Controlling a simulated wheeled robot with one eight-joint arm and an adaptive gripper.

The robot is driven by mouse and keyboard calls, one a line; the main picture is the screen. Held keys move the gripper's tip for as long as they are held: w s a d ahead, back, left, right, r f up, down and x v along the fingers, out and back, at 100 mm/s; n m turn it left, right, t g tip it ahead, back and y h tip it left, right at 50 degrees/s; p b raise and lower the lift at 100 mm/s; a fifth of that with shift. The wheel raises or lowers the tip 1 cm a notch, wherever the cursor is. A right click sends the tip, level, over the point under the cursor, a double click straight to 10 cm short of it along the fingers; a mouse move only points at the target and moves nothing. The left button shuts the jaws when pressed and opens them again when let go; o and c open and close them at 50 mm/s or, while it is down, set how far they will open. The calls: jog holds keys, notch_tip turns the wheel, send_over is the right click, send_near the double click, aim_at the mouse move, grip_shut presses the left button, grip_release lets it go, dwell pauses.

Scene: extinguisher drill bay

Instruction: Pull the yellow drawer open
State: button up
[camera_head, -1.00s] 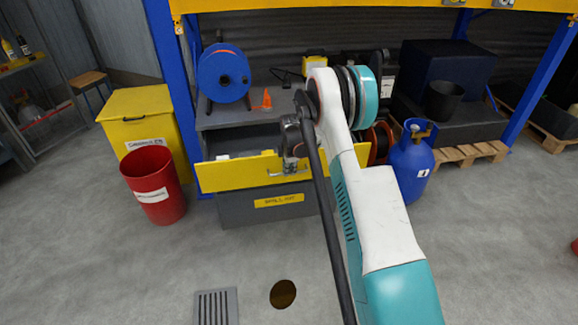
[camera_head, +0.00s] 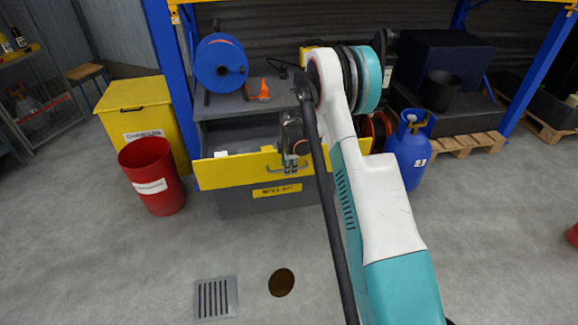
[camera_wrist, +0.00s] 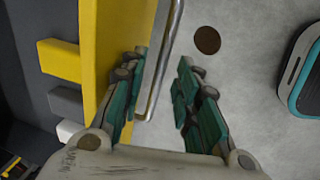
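The yellow drawer (camera_head: 235,172) stands pulled out of the grey cabinet, its inside showing behind the yellow front. Its metal handle (camera_head: 274,170) is a bar across the front. My gripper (camera_head: 290,169) is at the handle, in front of the drawer. In the wrist view, my gripper (camera_wrist: 162,63) has two teal fingers spread apart. The handle (camera_wrist: 167,62) runs through the gap between them, nearer the left finger, with space to the right finger. The left finger is close to the drawer's yellow front (camera_wrist: 112,50). Whether it touches the handle is unclear.
A grey box with a yellow label (camera_head: 277,190) sits below the drawer. A red bin (camera_head: 152,175) and yellow chest (camera_head: 142,115) stand left; a blue gas cylinder (camera_head: 410,155) stands right. The floor in front is open, with a drain grate (camera_head: 215,298).

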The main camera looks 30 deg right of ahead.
notch_tip(320, 180, up, 12)
jog(key=s, duration=0.2)
jog(key=shift+a, duration=0.3)
jog(key=shift+s, duration=0.1)
dwell(0.5)
jog(key=s+a+r+m+t, duration=0.1)
jog(key=s+a+r+m, duration=0.2)
jog(key=s+a+r, duration=0.55)
jog(key=s+a+r+m+t, duration=0.1)
jog(key=s+a+r+m, duration=0.4)
jog(key=r, duration=0.6)
jog(key=s+a+m+t, duration=0.1)
jog(key=s+a+m, duration=0.1)
jog(key=s, duration=0.9)
jog(key=s+a+r+m+t, duration=0.1)
jog(key=s+m, duration=0.4)
jog(key=s, duration=0.7)
jog(key=a+t, duration=0.1)
jog(key=a, duration=0.1)
jog(key=shift+a+r+y, duration=0.2)
jog(key=shift+a+y, duration=0.1)
